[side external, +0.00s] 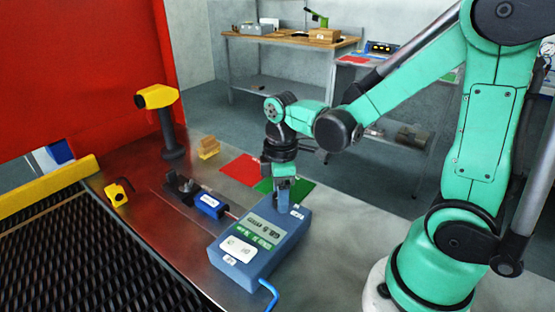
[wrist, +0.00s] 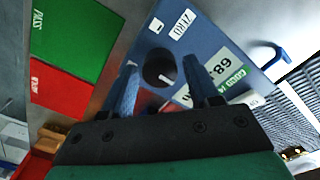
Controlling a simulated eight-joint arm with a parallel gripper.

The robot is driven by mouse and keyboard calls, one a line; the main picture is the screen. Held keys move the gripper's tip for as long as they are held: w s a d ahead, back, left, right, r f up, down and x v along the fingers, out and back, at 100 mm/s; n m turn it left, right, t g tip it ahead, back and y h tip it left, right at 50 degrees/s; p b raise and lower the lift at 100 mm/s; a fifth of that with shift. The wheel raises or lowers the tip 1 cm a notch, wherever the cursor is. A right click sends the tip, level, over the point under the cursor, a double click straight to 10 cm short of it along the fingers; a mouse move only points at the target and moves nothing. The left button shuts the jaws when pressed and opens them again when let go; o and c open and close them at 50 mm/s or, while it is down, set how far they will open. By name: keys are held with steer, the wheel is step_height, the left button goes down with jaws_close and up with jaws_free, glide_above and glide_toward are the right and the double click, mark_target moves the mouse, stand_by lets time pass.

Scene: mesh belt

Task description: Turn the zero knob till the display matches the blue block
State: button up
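The blue-grey gauge box (side external: 282,262) sits on the steel bench, its display (side external: 262,232) facing up. The display shows partly in the wrist view (wrist: 222,64), with digits too small and cut off to read surely. The round dark zero knob (wrist: 158,68), with a pale pointer mark, is beside the ZERO label (wrist: 182,24). My gripper (wrist: 161,72) is open, one finger on each side of the knob; contact cannot be told. In the side view my gripper (side external: 283,193) points down at the box's far end, hiding the knob. The blue block (side external: 210,205), with a white label, lies left of the box.
A green mat (side external: 293,188) and a red mat (side external: 243,168) lie behind the box. A yellow-headed scanner on a dark stand (side external: 157,98) and a yellow device (side external: 118,193) stand at left, near the mesh belt (side external: 85,255). A blue cable (side external: 270,292) leaves the box's front.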

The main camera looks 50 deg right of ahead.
jaws_close()
steer(key=shift+m, duration=0.4)
steer(key=m, duration=0.5)
steer(key=shift+m, duration=0.3)
steer(key=m, duration=0.5)
steer(key=shift+m, duration=0.3)
steer(key=shift+o, duration=1.9)
jaws_free()
